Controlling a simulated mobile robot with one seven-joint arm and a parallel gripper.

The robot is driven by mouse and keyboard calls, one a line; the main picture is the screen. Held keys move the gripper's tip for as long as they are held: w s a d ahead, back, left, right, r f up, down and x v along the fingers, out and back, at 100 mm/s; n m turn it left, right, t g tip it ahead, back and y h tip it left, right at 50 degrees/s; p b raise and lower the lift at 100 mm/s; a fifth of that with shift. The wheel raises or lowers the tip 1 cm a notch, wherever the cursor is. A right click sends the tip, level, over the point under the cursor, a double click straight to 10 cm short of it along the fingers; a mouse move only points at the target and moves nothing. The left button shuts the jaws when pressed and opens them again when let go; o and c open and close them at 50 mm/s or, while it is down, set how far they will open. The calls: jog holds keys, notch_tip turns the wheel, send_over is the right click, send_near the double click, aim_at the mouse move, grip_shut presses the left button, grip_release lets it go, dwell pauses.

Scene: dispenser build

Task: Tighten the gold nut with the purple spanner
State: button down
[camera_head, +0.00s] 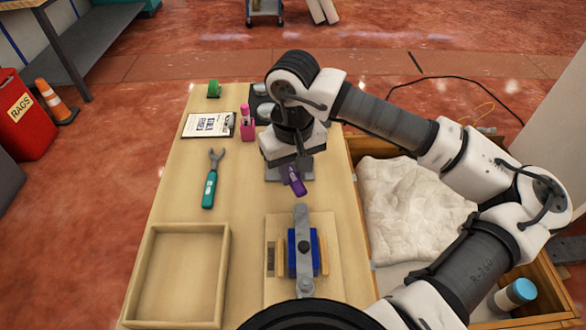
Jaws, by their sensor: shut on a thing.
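The purple spanner (297,184) shows only as a short purple part below my gripper (289,169), near the middle of the workbench. My gripper points down and is shut on the purple spanner. The spanner's head is hidden behind my gripper and wrist. A grey plate or base (305,170) shows partly beneath my gripper. I cannot see the gold nut; my arm covers that part of the bench. I cannot tell whether the spanner touches a nut.
A teal spanner (210,185) lies left of my gripper, by a clipboard (209,125) and a pink item (247,128). A blue fixture with a grey bar (302,225) stands in front. An empty wooden tray (226,275) is front left. A wooden crate (353,160) holds white padding.

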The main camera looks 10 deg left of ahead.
jog(key=shift+s+a+m+b, duration=0.3)
jog(key=shift+a+m+b, duration=0.1)
jog(key=shift+a+m, duration=0.2)
jog(key=shift+s+a+m+b, duration=0.35)
jog(key=shift+a+m, duration=0.15)
jog(key=shift+m, duration=0.1)
jog(key=shift+a, duration=0.1)
jog(key=shift+s+a+m+b, duration=0.15)
jog(key=shift+a+m+b, duration=0.25)
jog(key=shift+a+m, duration=0.15)
jog(key=shift+s+a+m+b, duration=0.15)
jog(key=shift+a+m+b, duration=0.2)
jog(key=shift+a+m, duration=0.2)
jog(key=shift+a, duration=0.1)
jog(key=shift+s+a+m+b, duration=0.1)
jog(key=shift+a+m+b, duration=0.6)
jog(key=shift+a+m, duration=0.5)
